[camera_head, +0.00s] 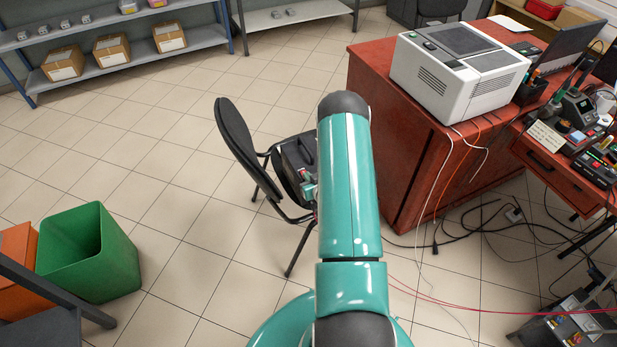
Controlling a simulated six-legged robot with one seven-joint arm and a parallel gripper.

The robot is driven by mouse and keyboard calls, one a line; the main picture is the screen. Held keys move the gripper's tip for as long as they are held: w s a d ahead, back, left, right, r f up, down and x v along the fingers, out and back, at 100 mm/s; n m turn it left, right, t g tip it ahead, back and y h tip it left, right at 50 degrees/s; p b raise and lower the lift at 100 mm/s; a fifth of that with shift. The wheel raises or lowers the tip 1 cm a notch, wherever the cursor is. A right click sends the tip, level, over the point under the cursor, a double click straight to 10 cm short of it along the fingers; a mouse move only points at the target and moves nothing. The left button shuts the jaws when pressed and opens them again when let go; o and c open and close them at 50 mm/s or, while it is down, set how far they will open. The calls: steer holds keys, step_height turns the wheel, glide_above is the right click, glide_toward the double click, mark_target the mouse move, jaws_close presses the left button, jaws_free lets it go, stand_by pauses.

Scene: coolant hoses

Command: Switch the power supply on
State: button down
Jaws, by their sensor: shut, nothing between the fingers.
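No power supply can be picked out for certain. A dark box with coloured parts (568,322) is at the lower right, with thin red wires running to it; its switch cannot be made out. A large white-grey device (462,75) with a dark top panel and side vents stands on the red cabinet (400,150). My teal arm rises through the middle of the view. My gripper cannot be made out; the arm hides what lies behind it. Small teal and red bits beside the arm, over the chair, are too small to identify.
A black chair (238,140) stands just left of my arm. Cables (470,232) lie on the floor at the right. A cluttered red desk (545,160) is at the right. A green bin (115,255) is at the lower left, shelves (200,38) behind.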

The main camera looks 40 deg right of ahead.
steer(key=shift+r, duration=0.75)
steer(key=shift+r, duration=0.15)
